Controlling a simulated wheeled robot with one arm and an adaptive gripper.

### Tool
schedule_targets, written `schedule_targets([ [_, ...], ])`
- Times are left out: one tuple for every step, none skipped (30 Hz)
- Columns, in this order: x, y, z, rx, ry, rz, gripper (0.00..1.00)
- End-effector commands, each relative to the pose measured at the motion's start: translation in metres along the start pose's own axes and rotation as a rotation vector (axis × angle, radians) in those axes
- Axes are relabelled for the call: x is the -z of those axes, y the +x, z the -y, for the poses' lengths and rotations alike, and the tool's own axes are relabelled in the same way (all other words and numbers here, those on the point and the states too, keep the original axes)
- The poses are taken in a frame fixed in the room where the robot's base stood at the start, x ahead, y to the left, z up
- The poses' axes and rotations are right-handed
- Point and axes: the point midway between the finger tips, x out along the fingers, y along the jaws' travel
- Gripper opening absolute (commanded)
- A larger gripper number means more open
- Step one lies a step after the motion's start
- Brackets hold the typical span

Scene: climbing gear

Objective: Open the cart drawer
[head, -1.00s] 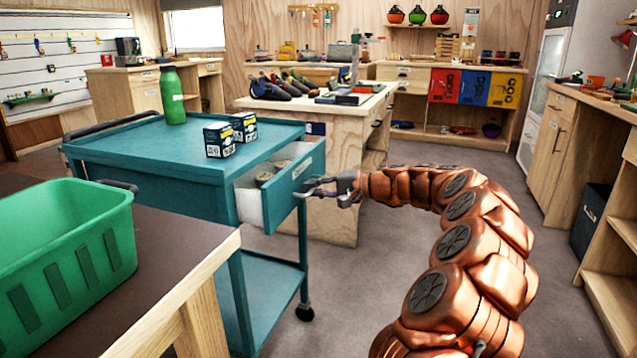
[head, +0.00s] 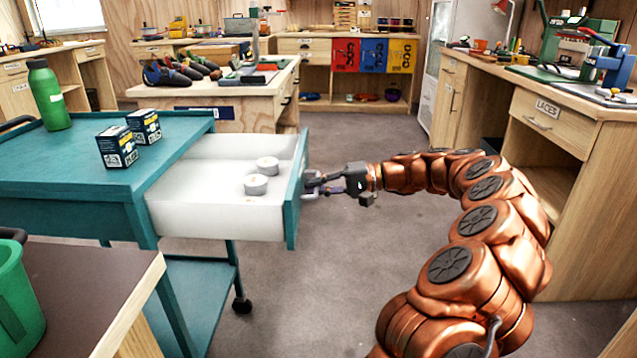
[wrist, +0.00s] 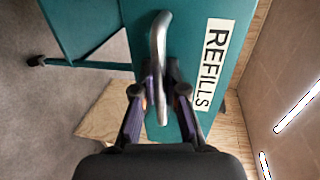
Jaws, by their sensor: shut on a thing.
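The teal cart (head: 60,160) stands at the left in the head view. Its drawer (head: 215,222) has white sides and a teal front, and it is pulled well out to the right. Two white rolls or discs (head: 262,175) lie inside it. In the wrist view the teal drawer front (wrist: 190,60) carries a "REFILLS" label (wrist: 213,65) and a grey metal handle (wrist: 158,35). My gripper (head: 312,186) is at the drawer front. In the wrist view its fingers (wrist: 160,95) are closed around the lower part of the handle.
Two dark boxes (head: 130,138) and a green bottle (head: 48,95) stand on the cart top. A green bin (head: 15,300) sits on a dark table (head: 85,290) at the front left. A wooden bench (head: 570,150) stands at the right. Grey floor is clear beyond my arm.

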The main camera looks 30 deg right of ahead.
Motion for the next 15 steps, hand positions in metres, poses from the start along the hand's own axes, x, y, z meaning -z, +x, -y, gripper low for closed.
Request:
schedule_targets([
  [0.0, -0.0001, 0.0004, 0.0, -0.001, 0.001, 0.0],
  [-0.0002, -0.0001, 0.0004, 0.0, -0.001, 0.002, 0.0],
  [-0.0003, -0.0002, 0.0003, 0.001, -0.001, 0.003, 0.0],
  [-0.0003, -0.0003, 0.0002, 0.001, -0.001, 0.003, 0.0],
  [-0.0004, -0.0003, 0.0002, 0.001, -0.001, 0.003, 0.0],
  [-0.0004, -0.0004, 0.0001, 0.001, -0.001, 0.003, 0.0],
  [-0.0004, -0.0005, 0.0001, 0.001, -0.001, 0.003, 0.0],
  [-0.0003, -0.0006, 0.0, 0.001, -0.001, 0.003, 0.0],
  [-0.0003, -0.0009, 0.0, 0.001, -0.001, 0.002, 0.0],
  [-0.0002, -0.0011, 0.0, 0.001, -0.001, 0.002, 0.0],
  [-0.0002, -0.0012, 0.0, 0.001, -0.001, 0.001, 0.0],
  [-0.0002, -0.0013, -0.0001, 0.001, -0.001, 0.001, 0.0],
  [-0.0002, -0.0013, -0.0001, 0.001, -0.001, 0.001, 0.12],
  [-0.0002, -0.0013, -0.0001, 0.001, -0.001, 0.001, 0.15],
  [-0.0002, -0.0012, -0.0001, 0.001, -0.001, 0.001, 0.19],
])
